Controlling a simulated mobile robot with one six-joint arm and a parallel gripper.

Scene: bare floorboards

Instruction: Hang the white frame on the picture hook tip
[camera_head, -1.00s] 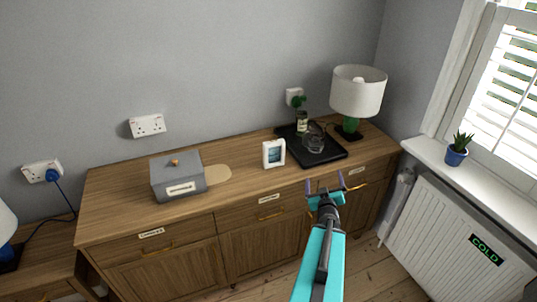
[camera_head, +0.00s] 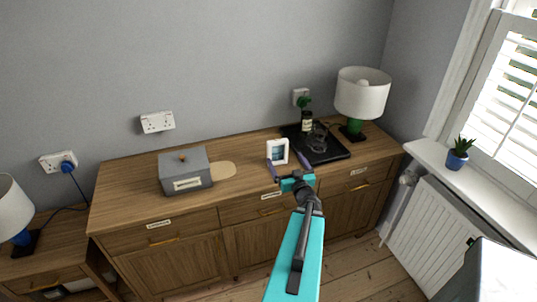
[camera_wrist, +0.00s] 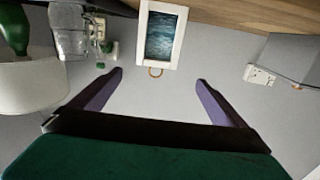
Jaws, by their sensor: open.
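The white frame (camera_head: 278,151), with a dark blue picture, stands upright on the wooden sideboard, left of the black tray. In the wrist view, which is upside down, the frame (camera_wrist: 175,58) hangs from the top edge of the picture, and a small tan ring (camera_wrist: 155,72) shows at its top end. My gripper (camera_head: 287,164) is open in front of the frame with nothing held. In the wrist view the fingers (camera_wrist: 158,78) spread to either side of the ring, apart from the frame. I see no picture hook in either view.
The black tray (camera_head: 335,152) holds a bottle (camera_head: 307,123) and glassware.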

